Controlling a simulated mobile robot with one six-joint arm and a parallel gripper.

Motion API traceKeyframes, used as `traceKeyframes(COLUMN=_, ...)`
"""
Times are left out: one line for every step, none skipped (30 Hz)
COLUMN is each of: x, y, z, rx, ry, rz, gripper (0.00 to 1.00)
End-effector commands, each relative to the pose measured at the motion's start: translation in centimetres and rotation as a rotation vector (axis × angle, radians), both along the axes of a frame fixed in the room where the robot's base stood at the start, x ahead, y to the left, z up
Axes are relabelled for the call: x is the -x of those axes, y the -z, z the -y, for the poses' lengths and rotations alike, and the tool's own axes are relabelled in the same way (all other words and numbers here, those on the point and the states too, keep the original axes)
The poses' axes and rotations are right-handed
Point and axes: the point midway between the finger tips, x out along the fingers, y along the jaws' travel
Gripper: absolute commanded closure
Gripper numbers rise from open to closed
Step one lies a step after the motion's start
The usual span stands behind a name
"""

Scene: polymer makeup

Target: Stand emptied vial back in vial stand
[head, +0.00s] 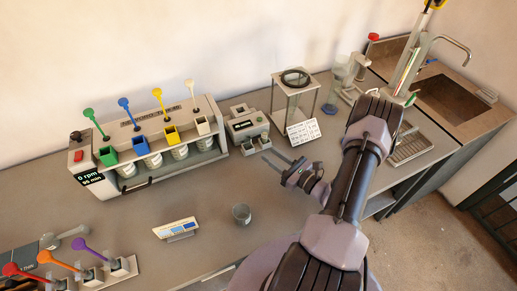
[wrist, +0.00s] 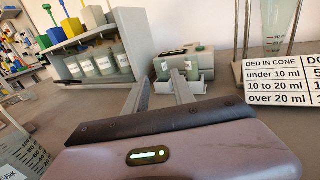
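My gripper (head: 272,158) is above the bench in the head view, pointing toward a small grey device. Its two fingers are apart in the wrist view (wrist: 160,88), with nothing visible between them. Beyond the tips is a low light holder (wrist: 208,84) with small vial-like containers (wrist: 193,66) in it; one seems to have a green top. The holder sits at the front of the grey device in the head view (head: 262,143). I cannot tell which vial is the emptied one, nor be sure this holder is the vial stand.
A rack with labelled jars (wrist: 106,64) and coloured scoops stands at the left. A clear glass beaker (head: 241,213) and a small label stand (head: 177,229) are on the near bench. A printed card (head: 303,131) stands right of the device, before a framed stand (head: 296,92). A sink (head: 450,100) is far right.

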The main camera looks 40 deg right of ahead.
Motion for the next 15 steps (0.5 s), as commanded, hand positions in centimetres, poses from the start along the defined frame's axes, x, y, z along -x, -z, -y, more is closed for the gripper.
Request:
traceKeyframes(x=0.2, y=0.0, z=0.0, rx=0.0, ry=0.0, rz=0.0, gripper=0.7)
traceKeyframes(x=0.2, y=0.0, z=0.0, rx=0.0, ry=-0.001, rz=0.0, gripper=0.7)
traceKeyframes(x=0.2, y=0.0, z=0.0, rx=0.001, ry=-0.003, rz=0.0, gripper=0.7)
traceKeyframes(x=0.1, y=-0.2, z=-0.2, rx=0.004, ry=-0.011, rz=0.001, gripper=0.7)
traceKeyframes(x=-0.2, y=-0.7, z=-0.5, rx=0.012, ry=-0.03, rz=0.003, gripper=0.7)
traceKeyframes(x=-0.9, y=-1.9, z=-1.3, rx=0.035, ry=-0.079, rz=0.006, gripper=0.7)
traceKeyframes(x=-1.5, y=-3.3, z=-2.5, rx=0.058, ry=-0.138, rz=0.008, gripper=0.7)
traceKeyframes(x=-2.3, y=-5.0, z=-4.0, rx=0.093, ry=-0.214, rz=0.01, gripper=0.7)
traceKeyframes(x=-3.3, y=-7.8, z=-6.7, rx=0.153, ry=-0.341, rz=0.011, gripper=0.7)
traceKeyframes(x=-3.7, y=-10.0, z=-9.2, rx=0.207, ry=-0.451, rz=0.009, gripper=0.7)
traceKeyframes(x=-3.9, y=-12.1, z=-11.9, rx=0.268, ry=-0.564, rz=0.004, gripper=0.7)
traceKeyframes(x=-3.5, y=-14.6, z=-15.6, rx=0.357, ry=-0.714, rz=-0.007, gripper=0.7)
traceKeyframes(x=-2.8, y=-16.3, z=-18.2, rx=0.433, ry=-0.824, rz=-0.017, gripper=0.7)
traceKeyframes(x=-1.9, y=-17.8, z=-20.7, rx=0.517, ry=-0.929, rz=-0.027, gripper=0.7)
traceKeyframes(x=-0.2, y=-19.5, z=-23.7, rx=0.641, ry=-1.064, rz=-0.042, gripper=0.7)
